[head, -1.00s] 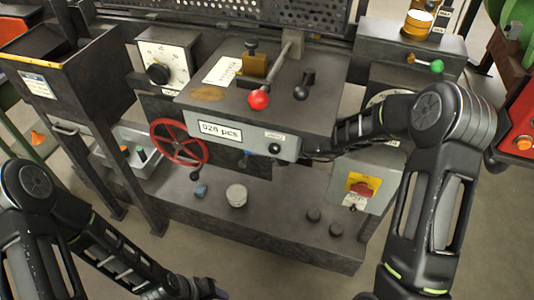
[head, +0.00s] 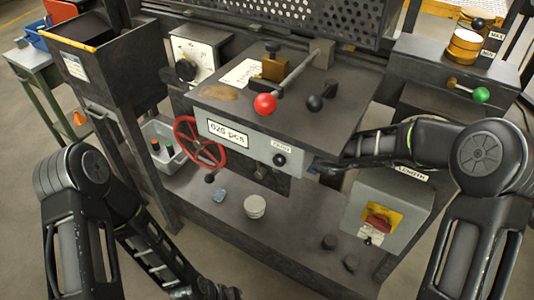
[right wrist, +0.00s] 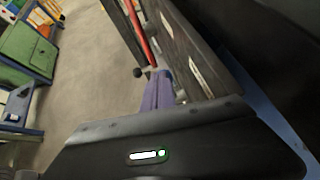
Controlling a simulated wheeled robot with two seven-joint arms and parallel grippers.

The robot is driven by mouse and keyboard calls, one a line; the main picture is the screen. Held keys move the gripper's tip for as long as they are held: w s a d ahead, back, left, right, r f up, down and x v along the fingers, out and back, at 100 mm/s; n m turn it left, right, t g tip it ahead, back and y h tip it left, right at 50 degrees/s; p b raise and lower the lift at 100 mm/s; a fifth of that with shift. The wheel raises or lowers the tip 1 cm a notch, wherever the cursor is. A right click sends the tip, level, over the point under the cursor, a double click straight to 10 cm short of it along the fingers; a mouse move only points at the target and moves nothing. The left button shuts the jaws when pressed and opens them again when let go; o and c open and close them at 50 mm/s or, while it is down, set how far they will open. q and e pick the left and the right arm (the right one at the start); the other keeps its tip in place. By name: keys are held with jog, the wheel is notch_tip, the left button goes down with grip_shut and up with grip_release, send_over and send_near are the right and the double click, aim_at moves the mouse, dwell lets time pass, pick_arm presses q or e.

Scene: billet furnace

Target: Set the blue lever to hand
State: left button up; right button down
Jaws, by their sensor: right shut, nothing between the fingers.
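A small, dark bluish lever (head: 261,171) seems to hang under the grey counter panel (head: 240,145); it is too small to tell its setting or read a label. My right arm reaches in from the right, and its gripper (head: 316,168) is beside the panel's right end, partly hidden, to the right of that lever. In the right wrist view the purple fingers of my right gripper (right wrist: 158,92) are shut and empty, close to a dark machine side. My left gripper (head: 232,293) is at the bottom edge, mostly cut off.
A red handwheel (head: 200,142) stands left of the panel. Red-knob (head: 265,103) and black-knob (head: 315,102) levers stand on top. A grey switch box (head: 385,208) with a red and yellow switch is below right. A white pot (head: 255,206) stands on the lower shelf.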

jog(key=p+v, duration=0.1)
jog(key=v, duration=0.6)
jog(key=shift+s+d+r+p, duration=0.2)
jog(key=shift+s+p, duration=0.05)
jog(key=shift+p, duration=0.1)
